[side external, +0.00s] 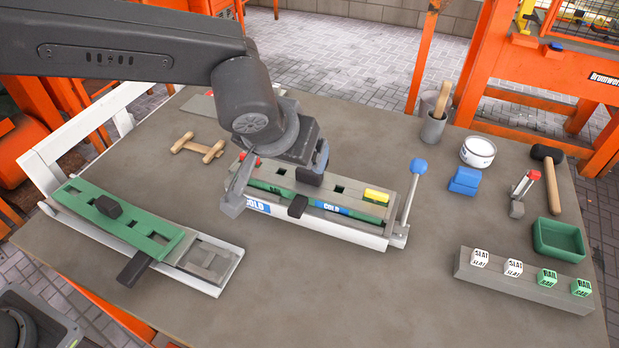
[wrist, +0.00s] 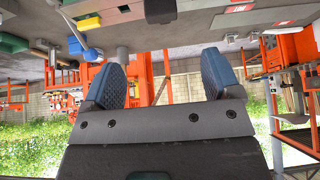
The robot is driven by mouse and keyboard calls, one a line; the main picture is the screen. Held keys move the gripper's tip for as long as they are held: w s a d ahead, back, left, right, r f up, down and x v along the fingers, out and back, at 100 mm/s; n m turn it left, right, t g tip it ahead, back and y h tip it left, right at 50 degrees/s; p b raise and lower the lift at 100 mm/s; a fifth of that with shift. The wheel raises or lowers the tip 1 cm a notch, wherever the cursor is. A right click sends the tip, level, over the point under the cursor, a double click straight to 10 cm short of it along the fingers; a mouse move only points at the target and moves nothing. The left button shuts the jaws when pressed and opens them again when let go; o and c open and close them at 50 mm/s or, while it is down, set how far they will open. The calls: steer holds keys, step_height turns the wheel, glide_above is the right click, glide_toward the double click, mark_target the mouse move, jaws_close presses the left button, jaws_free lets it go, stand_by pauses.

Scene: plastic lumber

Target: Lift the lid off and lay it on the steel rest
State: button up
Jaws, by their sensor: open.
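In the side external view, a grey lid (side external: 342,190) with square holes lies on a pale mould (side external: 350,233) labelled COLD, with green showing along its front. My gripper (side external: 280,178) is over the lid's left part, fingers apart. A dark block (side external: 309,178) sits beside the fingers; whether they touch the lid is hard to tell. In the wrist view my gripper (wrist: 162,75) is open, and a dark block (wrist: 160,10) shows beyond the gap between the fingers. I cannot make out for certain which piece is the steel rest.
A second pale mould (side external: 215,283) at left carries a green holed plate (side external: 120,222) with a dark knob. A blue-knobbed lever (side external: 412,195) stands at the COLD mould's right end. A wooden piece (side external: 198,147) lies behind. Labelled cubes (side external: 513,267) sit front right. The front middle table is clear.

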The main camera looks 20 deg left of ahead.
steer(key=x, duration=1.2)
steer(key=shift+w+f, duration=0.2)
steer(key=shift+w, duration=0.1)
steer(key=shift+r, duration=0.1)
steer(key=c, duration=1.5)
steer(key=shift+r, duration=0.1)
steer(key=shift+r, duration=0.6)
step_height(320, 180, up, 3)
steer(key=shift+f, duration=0.1)
steer(key=a+r, duration=0.6)
steer(key=a, duration=0.6)
steer(key=w+a+f, duration=0.3)
steer(key=w+a, duration=0.3)
steer(key=w, duration=0.1)
steer(key=w+a+f, duration=0.3)
steer(key=w+a, duration=0.4)
steer(key=w+a+f, duration=0.2)
steer(key=w+a, duration=0.5)
steer(key=w, duration=0.1)
steer(key=shift+a+f, duration=0.15)
steer(key=shift+f, duration=0.25)
